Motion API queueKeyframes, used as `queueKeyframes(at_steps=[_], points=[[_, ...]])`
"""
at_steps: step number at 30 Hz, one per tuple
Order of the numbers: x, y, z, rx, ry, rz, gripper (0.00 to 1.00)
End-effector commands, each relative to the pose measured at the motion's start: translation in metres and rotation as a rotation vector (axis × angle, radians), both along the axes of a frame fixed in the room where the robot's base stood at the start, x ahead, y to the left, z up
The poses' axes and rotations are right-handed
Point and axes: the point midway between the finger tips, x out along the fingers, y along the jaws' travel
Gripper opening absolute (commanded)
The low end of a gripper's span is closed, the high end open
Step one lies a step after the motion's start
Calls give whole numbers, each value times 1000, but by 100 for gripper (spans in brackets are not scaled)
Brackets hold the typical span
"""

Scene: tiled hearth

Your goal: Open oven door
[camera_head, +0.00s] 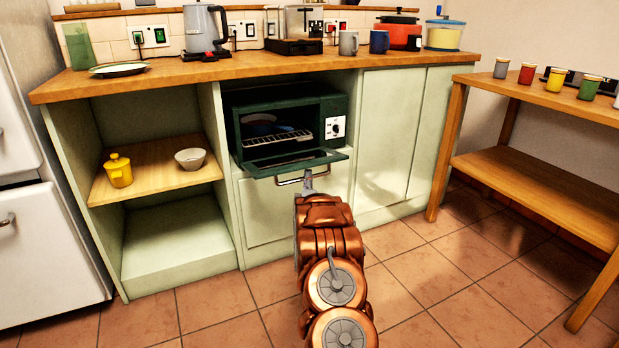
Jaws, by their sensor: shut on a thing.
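The dark green oven (336,108) sits in a niche under the counter. Its oven door (325,160) is folded down and out, and the inside shows a wire rack and a bluish round thing. The door handle (287,182) is a metal bar along the door's front edge. My gripper (308,181) is shut on the handle near its right end; my copper-coloured arm reaches up to it from below. The fingertips are small, and part of the handle is hidden by them.
Left of the oven are open shelves with a yellow pot (118,170) and a white bowl (190,158). A kettle (206,31) and mugs stand on the counter (150,75). A wooden side table (540,172) stands at right. The tiled floor ahead is clear.

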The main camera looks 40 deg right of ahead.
Motion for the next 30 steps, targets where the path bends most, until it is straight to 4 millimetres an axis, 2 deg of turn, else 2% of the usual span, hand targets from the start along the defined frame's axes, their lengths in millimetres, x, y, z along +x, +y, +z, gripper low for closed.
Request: queueKeyframes(at_steps=[3, 4, 7, 20, 30], points=[[0, -1, 2, -2, -3, -2, 0], [0, -1, 2, -2, -3, -2, 18], [0, 0, 1, -1, -3, -1, 27], [-3, 4, -2, 1, 0, 1, 27], [-28, 28, -15, 1, -1, 2, 27]])
